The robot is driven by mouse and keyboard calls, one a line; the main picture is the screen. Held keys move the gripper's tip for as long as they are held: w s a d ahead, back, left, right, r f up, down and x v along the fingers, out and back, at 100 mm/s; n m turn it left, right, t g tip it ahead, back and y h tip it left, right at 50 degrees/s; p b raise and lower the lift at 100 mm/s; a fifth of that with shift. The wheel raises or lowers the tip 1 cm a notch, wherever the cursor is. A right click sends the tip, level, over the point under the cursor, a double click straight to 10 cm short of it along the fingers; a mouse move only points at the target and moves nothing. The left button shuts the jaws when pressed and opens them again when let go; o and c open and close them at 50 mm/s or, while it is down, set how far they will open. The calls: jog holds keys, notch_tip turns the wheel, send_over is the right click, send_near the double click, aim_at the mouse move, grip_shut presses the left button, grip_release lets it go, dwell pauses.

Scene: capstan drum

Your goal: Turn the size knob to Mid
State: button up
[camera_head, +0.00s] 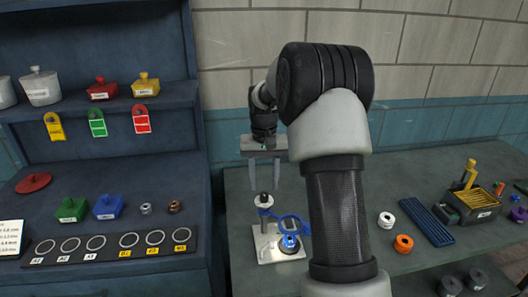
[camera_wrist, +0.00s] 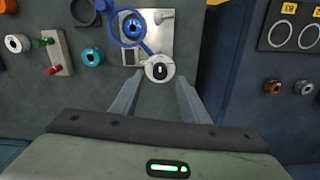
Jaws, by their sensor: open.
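A small knob (camera_wrist: 159,71), dark on a round white disc, stands on the pale metal plate (camera_wrist: 161,25) in the wrist view. It also shows in the head view as a dark top on a post (camera_head: 264,199), above the plate (camera_head: 267,255). I take it for the size knob; its markings are too small to read. My gripper (camera_head: 264,187) is open, pointing down above the knob. In the wrist view my two fingers (camera_wrist: 159,82) lie to either side of it, apart from it. I cannot tell the exact height gap.
A blue ring-shaped part (camera_head: 290,228) and a blue knob (camera_head: 290,243) sit close beside the post. White (camera_head: 386,220) and orange (camera_head: 403,244) spools and a blue grooved tray (camera_head: 428,222) lie to the right. A dark shelf unit (camera_head: 100,140) stands left.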

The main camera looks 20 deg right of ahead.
aim_at(264, 194)
notch_tip(264, 194, up, 14)
jog(key=shift+f, duration=0.25)
dwell(0.3)
jog(key=s+a+r+n+t, duration=0.1)
jog(key=s+a+r, duration=0.3)
jog(key=s, duration=0.3)
jog(key=s+a+r+n+t, duration=0.1)
jog(key=s+a+r+t, duration=0.1)
jog(key=s+a+r, duration=0.3)
jog(key=s+a+f+n+t, duration=0.1)
jog(key=s+f, duration=0.2)
jog(key=s, duration=0.6)
jog(key=s+a+f+t+p, duration=0.1)
jog(key=s+f, duration=0.2)
jog(key=s, duration=0.5)
jog(key=shift+s+a+f+n+t, duration=0.25)
jog(key=shift+s+a+n+t, duration=0.05)
jog(key=shift+s+n, duration=0.1)
